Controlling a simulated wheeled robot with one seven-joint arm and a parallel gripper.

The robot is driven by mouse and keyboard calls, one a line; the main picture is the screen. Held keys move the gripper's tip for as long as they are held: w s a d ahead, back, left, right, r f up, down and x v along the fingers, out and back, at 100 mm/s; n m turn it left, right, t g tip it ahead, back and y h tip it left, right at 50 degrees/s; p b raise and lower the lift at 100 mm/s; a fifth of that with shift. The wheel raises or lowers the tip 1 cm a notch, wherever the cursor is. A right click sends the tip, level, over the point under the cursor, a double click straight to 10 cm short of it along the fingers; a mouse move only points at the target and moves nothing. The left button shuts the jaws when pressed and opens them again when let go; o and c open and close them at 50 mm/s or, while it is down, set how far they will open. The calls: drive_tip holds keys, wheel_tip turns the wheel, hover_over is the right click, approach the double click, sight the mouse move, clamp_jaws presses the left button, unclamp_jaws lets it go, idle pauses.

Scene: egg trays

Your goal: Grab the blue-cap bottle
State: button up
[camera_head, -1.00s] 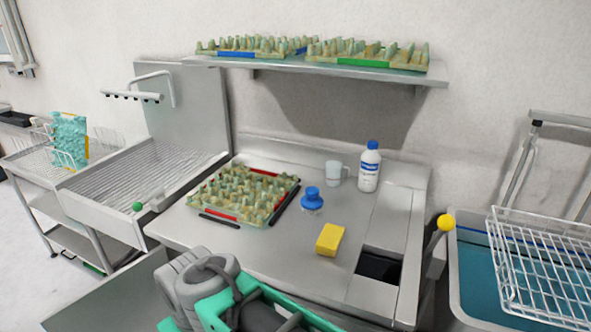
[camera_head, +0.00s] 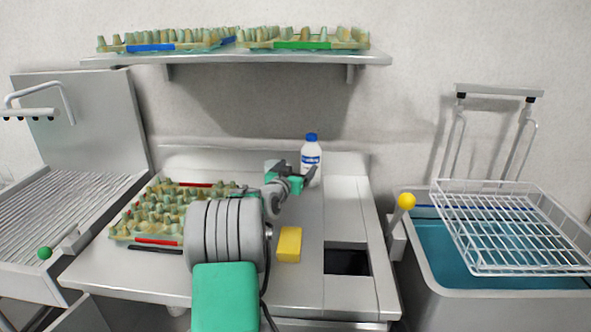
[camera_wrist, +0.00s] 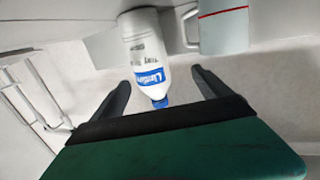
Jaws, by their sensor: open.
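The white bottle with a blue cap (camera_head: 312,157) stands upright at the back of the steel counter, and my arm's end reaches up close to it. My gripper (camera_head: 297,172) is open, its dark fingers near the bottle's front. In the wrist view the bottle (camera_wrist: 148,55) appears upside down, its blue label and cap (camera_wrist: 160,103) showing between the two open fingers of my gripper (camera_wrist: 160,78). No contact between fingers and bottle can be made out. The bottle's lower part is hidden behind my gripper in the head view.
A pale mug (camera_wrist: 222,30) stands close beside the bottle. A yellow sponge (camera_head: 289,244) lies on the counter, left of a dark rectangular opening (camera_head: 346,262). An egg tray (camera_head: 120,235) sits at left. A shelf (camera_head: 230,60) with egg trays hangs above.

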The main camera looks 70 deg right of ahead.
sight(311, 155)
drive_tip(key=s, duration=0.1)
drive_tip(key=s+d, duration=0.1)
drive_tip(key=s, duration=0.1)
drive_tip(key=shift+d+r+m+g+h, duration=0.2)
drive_tip(key=shift+m+g+h, duration=0.1)
drive_tip(key=shift+g, duration=0.1)
drive_tip(key=d, duration=0.2)
drive_tip(key=d+p, duration=0.1)
drive_tip(key=d, duration=0.2)
drive_tip(key=d+p, duration=0.1)
drive_tip(key=d, duration=0.1)
drive_tip(key=shift+w+d, duration=0.25)
drive_tip(key=shift+d, duration=0.1)
drive_tip(key=shift+a+r, duration=0.1)
clamp_jaws()
drive_tip(key=shift+r, duration=0.15)
